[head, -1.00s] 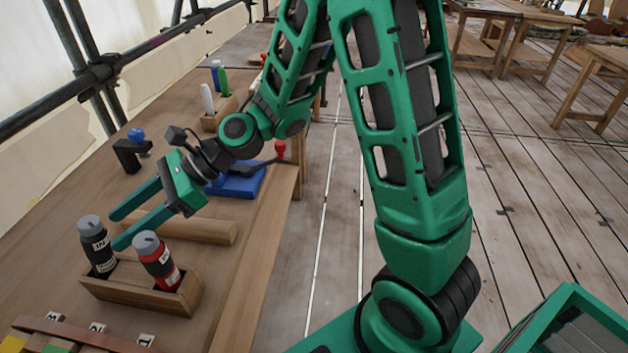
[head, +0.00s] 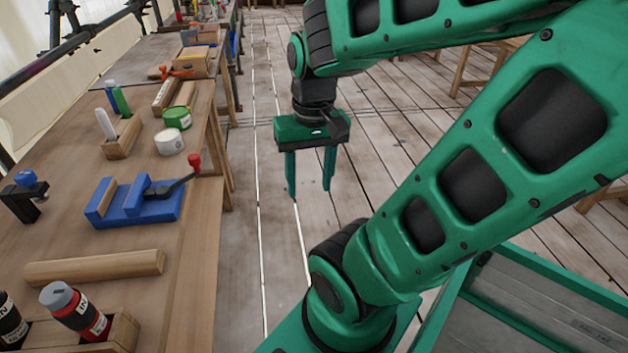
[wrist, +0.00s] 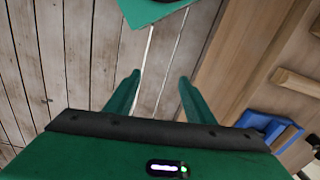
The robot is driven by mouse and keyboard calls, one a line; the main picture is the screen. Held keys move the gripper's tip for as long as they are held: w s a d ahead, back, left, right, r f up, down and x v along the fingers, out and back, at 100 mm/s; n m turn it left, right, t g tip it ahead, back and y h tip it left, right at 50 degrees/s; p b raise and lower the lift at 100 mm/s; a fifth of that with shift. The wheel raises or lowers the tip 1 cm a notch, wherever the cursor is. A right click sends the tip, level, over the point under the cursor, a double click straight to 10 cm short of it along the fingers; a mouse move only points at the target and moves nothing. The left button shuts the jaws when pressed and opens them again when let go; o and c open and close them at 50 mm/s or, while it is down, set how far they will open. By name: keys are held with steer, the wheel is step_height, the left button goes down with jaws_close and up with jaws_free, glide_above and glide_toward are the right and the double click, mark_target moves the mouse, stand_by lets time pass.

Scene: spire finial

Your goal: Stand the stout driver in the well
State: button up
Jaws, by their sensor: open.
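My gripper (head: 310,190) is open and empty, pointing down over the plank floor to the right of the bench; its fingers also show in the wrist view (wrist: 160,78). I cannot pick out the stout driver or the well for certain. A red bottle-like piece with a grey cap (head: 75,310) leans in a wooden holder (head: 122,330) at the lower left of the head view. A black one (head: 10,322) beside it is cut off by the frame edge. My gripper is well apart from both.
Floor under my gripper is clear.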

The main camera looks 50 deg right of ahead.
steer(key=shift+s+d+r, duration=0.1)
steer(key=shift+s+d, duration=0.1)
steer(key=shift+s, duration=0.45)
steer(key=shift+s+d+r, duration=0.1)
steer(key=shift+s+d, duration=0.05)
steer(key=shift+s, duration=0.45)
steer(key=shift+o, duration=0.4)
steer(key=shift+w+g, duration=0.15)
steer(key=shift+g, duration=0.15)
